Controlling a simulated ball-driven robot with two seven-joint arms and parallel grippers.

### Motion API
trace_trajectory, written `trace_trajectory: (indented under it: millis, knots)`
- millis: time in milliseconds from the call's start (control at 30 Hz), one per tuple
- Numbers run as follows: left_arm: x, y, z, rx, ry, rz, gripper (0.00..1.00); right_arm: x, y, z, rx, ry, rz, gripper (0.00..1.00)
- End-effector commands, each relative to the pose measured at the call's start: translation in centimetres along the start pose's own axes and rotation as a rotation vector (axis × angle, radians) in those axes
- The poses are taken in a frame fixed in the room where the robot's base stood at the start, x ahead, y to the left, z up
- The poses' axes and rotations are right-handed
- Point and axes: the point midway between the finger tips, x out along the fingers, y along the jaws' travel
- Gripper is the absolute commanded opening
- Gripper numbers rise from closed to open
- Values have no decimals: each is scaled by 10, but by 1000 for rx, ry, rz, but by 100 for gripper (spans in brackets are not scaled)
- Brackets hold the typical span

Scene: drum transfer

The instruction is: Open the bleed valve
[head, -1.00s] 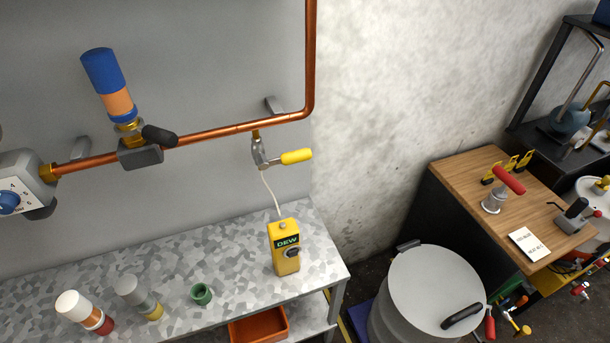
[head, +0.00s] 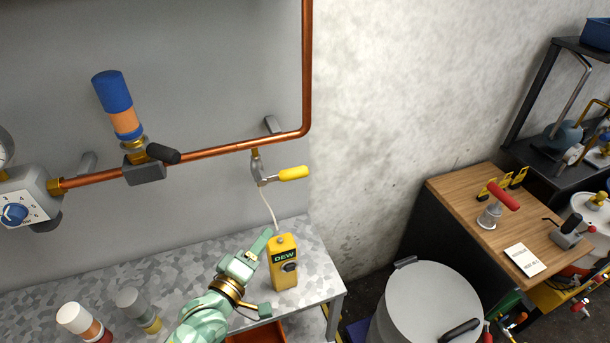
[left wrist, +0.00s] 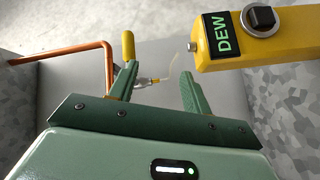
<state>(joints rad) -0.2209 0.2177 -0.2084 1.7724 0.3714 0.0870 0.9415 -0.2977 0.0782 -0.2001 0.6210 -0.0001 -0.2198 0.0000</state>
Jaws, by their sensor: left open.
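The bleed valve (head: 258,168) hangs from the copper pipe, with a yellow lever handle (head: 293,173) pointing right. A thin pale tube runs from it down to the yellow DEW meter (head: 284,262) on the bench. My left gripper (head: 266,272) is open and empty, below the valve and just left of the meter, over the bench. In the left wrist view the open fingers (left wrist: 158,72) point toward the valve; the yellow handle (left wrist: 128,45) shows beyond the left finger, apart from it. The meter (left wrist: 245,38) is beside the right finger. My right gripper is not in view.
The copper pipe (head: 210,153) crosses the wall panel and carries a black-handled valve (head: 163,153) and a blue-orange cylinder (head: 117,103). White-capped (head: 82,322) and grey-capped (head: 138,307) bottles stand on the bench. A grey drum (head: 430,305) stands right. The wall before the bleed valve is clear.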

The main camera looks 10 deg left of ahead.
Motion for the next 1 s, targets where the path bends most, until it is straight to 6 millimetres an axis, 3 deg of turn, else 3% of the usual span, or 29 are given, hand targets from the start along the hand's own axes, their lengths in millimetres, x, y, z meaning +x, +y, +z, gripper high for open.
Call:
trace_trajectory:
  millis: [33,100,200,367,800,1000]
  knots:
    - [4,17,-10,-76,27,58,49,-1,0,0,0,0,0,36]
    - [7,34,-20,-172,53,119,49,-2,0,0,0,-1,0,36]
    - [12,43,-26,-230,67,155,49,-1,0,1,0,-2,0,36]
    - [36,47,-28,-231,69,159,49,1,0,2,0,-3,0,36]
    - [141,60,-36,-227,67,154,49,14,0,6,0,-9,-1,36]
    - [164,63,-38,-227,66,152,49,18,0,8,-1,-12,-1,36]
